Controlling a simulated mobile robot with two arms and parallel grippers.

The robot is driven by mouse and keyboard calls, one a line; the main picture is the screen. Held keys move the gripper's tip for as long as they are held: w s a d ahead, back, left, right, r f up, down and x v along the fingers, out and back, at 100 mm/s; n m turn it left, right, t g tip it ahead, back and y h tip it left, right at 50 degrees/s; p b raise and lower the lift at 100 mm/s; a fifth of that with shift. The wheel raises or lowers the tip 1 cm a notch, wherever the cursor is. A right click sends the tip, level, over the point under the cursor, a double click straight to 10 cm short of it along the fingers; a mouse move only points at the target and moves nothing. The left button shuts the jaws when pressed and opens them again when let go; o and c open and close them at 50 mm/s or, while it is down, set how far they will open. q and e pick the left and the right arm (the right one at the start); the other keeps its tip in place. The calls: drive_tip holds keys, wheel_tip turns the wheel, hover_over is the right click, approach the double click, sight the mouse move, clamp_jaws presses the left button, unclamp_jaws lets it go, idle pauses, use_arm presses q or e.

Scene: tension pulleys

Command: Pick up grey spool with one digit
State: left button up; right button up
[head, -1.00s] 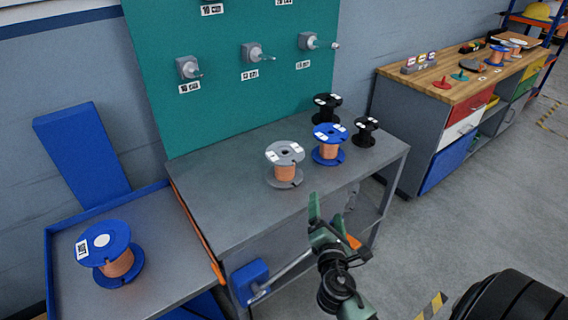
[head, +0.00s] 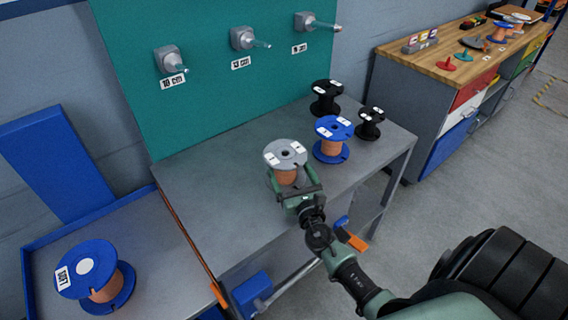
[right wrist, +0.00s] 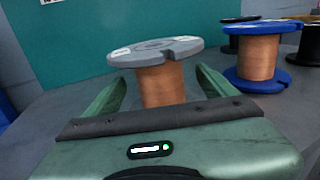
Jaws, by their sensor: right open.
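The grey spool (head: 285,155), wound with copper wire, stands upright on the grey metal table (head: 215,215). It has white labels on its top flange. My right gripper (head: 290,186) is at the near side of this spool, at about the height of its winding. In the right wrist view the open fingers (right wrist: 160,95) lie on the left and right of the copper winding below the grey top flange (right wrist: 155,51). I cannot tell whether they touch it. The lower flange is mostly hidden by the gripper. My left gripper is not in view.
A blue spool (head: 333,136) stands close right of the grey one, with black spools (head: 326,98) behind and right (head: 369,123). A blue cart (head: 150,262) at left holds another blue spool (head: 92,270). A green panel (head: 205,95) with pegs rises behind.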

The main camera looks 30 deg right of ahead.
drive_tip(key=x, duration=0.4)
drive_tip(key=shift+a, duration=0.1)
drive_tip(key=shift+w, duration=0.55)
clamp_jaws()
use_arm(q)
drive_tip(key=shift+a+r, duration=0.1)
use_arm(e)
drive_tip(key=shift+r, duration=0.15)
